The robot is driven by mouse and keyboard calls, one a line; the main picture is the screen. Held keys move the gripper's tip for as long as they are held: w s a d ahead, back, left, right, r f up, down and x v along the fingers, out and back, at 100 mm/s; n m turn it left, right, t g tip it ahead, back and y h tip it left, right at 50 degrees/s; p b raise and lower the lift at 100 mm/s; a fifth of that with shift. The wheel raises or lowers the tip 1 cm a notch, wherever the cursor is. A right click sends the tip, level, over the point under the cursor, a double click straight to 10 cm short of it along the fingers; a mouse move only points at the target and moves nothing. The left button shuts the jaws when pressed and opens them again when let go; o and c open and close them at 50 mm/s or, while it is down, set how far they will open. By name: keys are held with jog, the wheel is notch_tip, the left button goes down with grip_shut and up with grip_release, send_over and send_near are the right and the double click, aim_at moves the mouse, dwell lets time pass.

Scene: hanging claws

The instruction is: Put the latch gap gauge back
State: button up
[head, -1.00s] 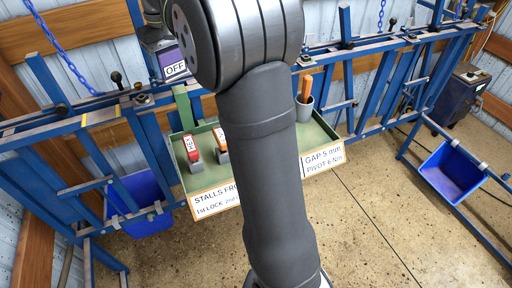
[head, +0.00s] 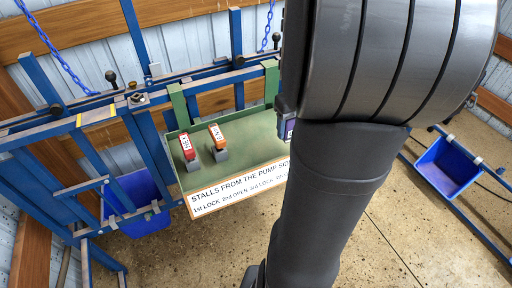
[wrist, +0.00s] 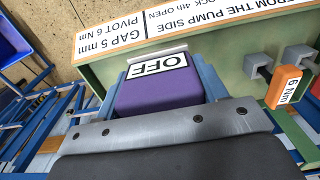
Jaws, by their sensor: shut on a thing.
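My gripper (wrist: 165,85) is shut on a purple block marked OFF (wrist: 158,94), with a blue finger on each side of it. I cannot tell from its marking whether this block is the latch gap gauge. A sliver of it shows beside my arm in the head view (head: 289,127). It is over or close to the right part of the green tray (head: 255,148); contact cannot be told. A red-topped tool (head: 187,146) and an orange tool (head: 217,137) stand in grey holders in the tray. The orange one, marked 6 Nm, also shows in the wrist view (wrist: 284,88).
A white sign (head: 238,188) runs along the tray's front. A blue bin (head: 138,205) hangs at left and another blue bin (head: 450,165) at right. Blue rails (head: 70,125) stand behind and left. My arm hides the tray's right end.

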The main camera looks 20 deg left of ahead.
jog(key=a+f, duration=0.2)
jog(key=a, duration=0.1)
jog(key=a+f, duration=0.2)
jog(key=a, duration=0.2)
jog(key=a+f, duration=0.3)
jog(key=a, duration=0.1)
jog(key=shift+w+a, duration=0.1)
jog(key=shift+w, duration=0.3)
jog(key=shift+f, duration=2)
jog(key=o, duration=1.1)
jog(key=shift+f, duration=0.1)
notch_tip(320, 180, up, 12)
